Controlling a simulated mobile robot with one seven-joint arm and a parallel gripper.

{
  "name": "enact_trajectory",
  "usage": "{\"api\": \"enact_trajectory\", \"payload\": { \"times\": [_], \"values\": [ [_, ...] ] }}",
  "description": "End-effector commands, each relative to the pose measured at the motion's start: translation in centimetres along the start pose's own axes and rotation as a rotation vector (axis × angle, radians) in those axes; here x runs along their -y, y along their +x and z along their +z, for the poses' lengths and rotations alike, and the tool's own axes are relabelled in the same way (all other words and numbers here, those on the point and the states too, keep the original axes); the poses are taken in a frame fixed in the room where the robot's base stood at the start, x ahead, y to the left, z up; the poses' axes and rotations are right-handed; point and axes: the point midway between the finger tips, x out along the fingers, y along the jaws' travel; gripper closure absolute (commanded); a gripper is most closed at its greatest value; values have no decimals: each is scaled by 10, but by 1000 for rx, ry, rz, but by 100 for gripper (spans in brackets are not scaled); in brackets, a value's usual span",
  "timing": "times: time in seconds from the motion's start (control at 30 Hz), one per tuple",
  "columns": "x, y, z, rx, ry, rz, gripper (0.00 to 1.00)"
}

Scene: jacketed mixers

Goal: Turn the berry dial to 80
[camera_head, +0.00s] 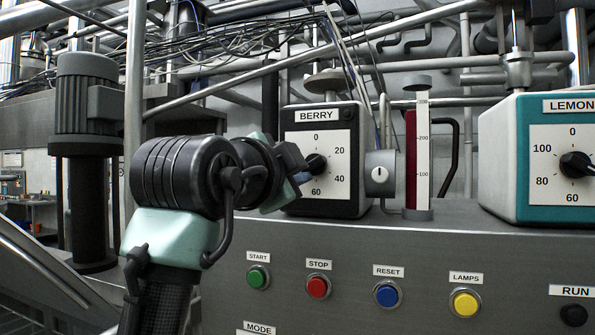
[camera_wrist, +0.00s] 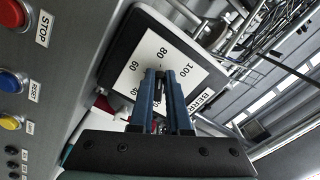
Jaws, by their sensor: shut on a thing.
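The berry dial's dark knob (camera_head: 316,163) sits on a white scale plate (camera_head: 338,148) on the front of the black BERRY box (camera_head: 355,116). My gripper (camera_head: 305,170) reaches it from the left and is shut on the knob. The gripper and wrist cover the left part of the scale in the head view; 0, 20, 40 and 60 stay readable. In the wrist view the blue fingers (camera_wrist: 163,85) close around the knob, with 40, 60, 80 and 100 readable on the scale plate (camera_wrist: 178,53). The fingers hide most of the knob, and I cannot tell where its pointer stands.
A grey fitting (camera_head: 380,174) and a red-filled gauge (camera_head: 417,150) stand right of the berry box. The teal LEMON box (camera_head: 510,160) is further right. START (camera_head: 258,277), STOP (camera_head: 318,286), RESET (camera_head: 387,293) and LAMPS (camera_head: 465,302) buttons are on the panel below.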

Motion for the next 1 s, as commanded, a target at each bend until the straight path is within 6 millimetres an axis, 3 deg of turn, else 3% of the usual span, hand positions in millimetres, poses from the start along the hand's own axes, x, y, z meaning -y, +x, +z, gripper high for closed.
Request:
{"api": "enact_trajectory", "payload": {
  "times": [0.07,0.1,0.23,0.53,0.67,1.0],
  "values": [
    [-1,0,1,3,-1,3,100],
    [-1,0,1,3,-1,3,78],
    [-1,0,1,2,-1,2,55],
    [0,-1,0,0,-1,0,55],
    [-1,-12,1,-1,-1,-3,55],
    [-4,-83,3,1,2,-4,55]
  ]
}}
